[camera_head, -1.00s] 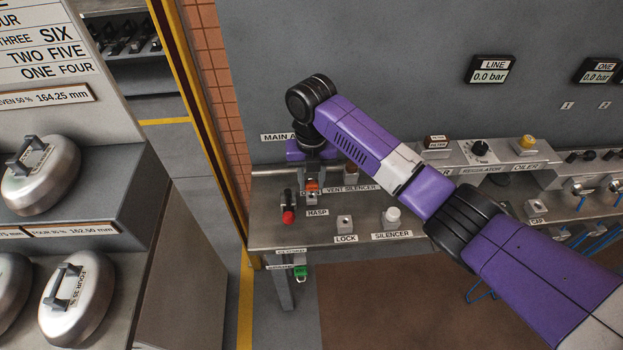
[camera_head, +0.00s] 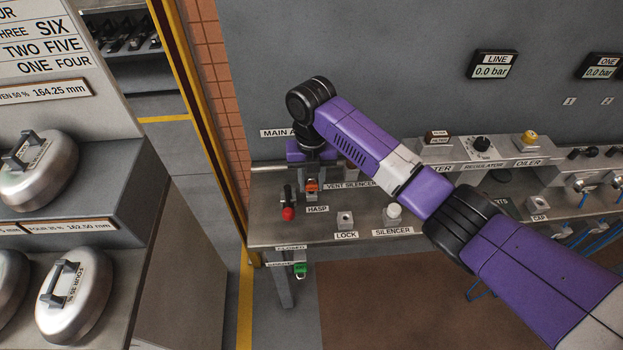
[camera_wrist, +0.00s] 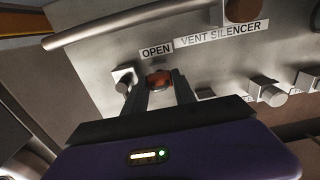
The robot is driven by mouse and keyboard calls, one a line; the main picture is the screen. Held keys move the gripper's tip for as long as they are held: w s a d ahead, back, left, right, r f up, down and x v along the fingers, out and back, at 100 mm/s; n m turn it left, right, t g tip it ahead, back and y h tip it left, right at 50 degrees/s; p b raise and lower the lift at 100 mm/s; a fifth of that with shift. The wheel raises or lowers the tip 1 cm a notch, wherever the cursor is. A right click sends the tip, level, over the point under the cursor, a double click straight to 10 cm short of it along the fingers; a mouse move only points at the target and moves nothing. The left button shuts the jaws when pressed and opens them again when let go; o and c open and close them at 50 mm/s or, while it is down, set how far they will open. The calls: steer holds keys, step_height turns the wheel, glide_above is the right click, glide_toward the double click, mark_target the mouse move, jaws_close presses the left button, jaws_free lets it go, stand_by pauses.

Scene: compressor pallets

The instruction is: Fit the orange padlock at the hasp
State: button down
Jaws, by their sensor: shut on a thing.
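The orange padlock (camera_head: 312,185) is at the hasp, above the "HASP" label (camera_head: 317,209) at the left end of the bench. My gripper (camera_head: 312,178) points down over it. In the wrist view the padlock (camera_wrist: 158,79) sits between the two dark fingers of my gripper (camera_wrist: 160,84), which are shut on it. The hasp post (camera_head: 311,197) shows just below the padlock in the head view. I cannot tell whether the padlock is seated on it.
A red-knobbed valve handle (camera_head: 288,212) stands close left of the hasp. The empty lock block (camera_head: 345,220) and the white silencer (camera_head: 393,213) are to the right. A green item (camera_head: 300,270) hangs below the bench's front edge. A pipe (camera_wrist: 130,24) runs behind the gripper.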

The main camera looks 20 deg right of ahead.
mark_target(312, 179)
steer(key=shift+f+b, duration=0.3)
steer(key=shift+f, duration=0.35)
steer(key=c, duration=0.9)
jaws_free()
steer(key=shift+c, duration=0.2)
steer(key=shift+r+b, duration=0.4)
steer(key=shift+r, duration=3.5)
